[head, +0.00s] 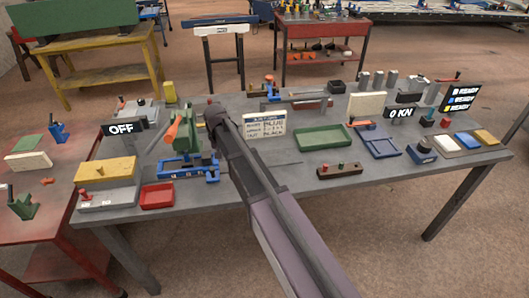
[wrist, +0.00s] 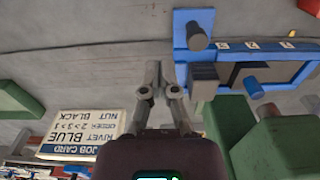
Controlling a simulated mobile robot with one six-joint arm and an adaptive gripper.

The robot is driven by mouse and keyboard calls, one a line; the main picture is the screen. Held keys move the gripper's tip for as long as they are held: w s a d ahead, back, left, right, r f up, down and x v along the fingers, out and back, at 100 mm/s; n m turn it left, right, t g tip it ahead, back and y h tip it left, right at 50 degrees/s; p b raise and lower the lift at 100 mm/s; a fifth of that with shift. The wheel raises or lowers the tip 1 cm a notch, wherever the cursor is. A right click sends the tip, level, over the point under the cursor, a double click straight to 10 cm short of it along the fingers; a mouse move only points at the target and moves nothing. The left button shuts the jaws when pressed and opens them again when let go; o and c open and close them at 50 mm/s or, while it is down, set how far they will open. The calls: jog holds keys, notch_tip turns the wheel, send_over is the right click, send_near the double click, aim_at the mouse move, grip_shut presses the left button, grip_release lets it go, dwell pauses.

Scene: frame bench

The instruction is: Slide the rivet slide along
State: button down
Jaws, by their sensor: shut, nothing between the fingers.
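The rivet slide appears to be the blue track (head: 195,174) with white number labels, at the foot of a green press-like tool (head: 186,138). My gripper (wrist: 161,72) is shut and empty, to the left of the track and apart from the peg. In the head view my gripper (head: 215,115) is just right of the green tool; its fingertips are hard to make out.
A job card (head: 266,126) stands behind; the wrist view reads rivet blue, order 2>3>1, nut black. A red tray (head: 157,196) and yellow-topped box (head: 106,171) are left. A green tray (head: 325,138) is right. Bare bench (head: 262,158) lies right of the track.

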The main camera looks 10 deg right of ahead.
notch_tip(320, 180, up, 2)
jog(key=shift+r+p, duration=0.1)
jog(key=shift+p, duration=0.75)
jog(key=s+d, duration=1.8)
jog(key=s, duration=0.3)
jog(key=shift+s+d, duration=0.15)
jog(key=shift+d, duration=0.25)
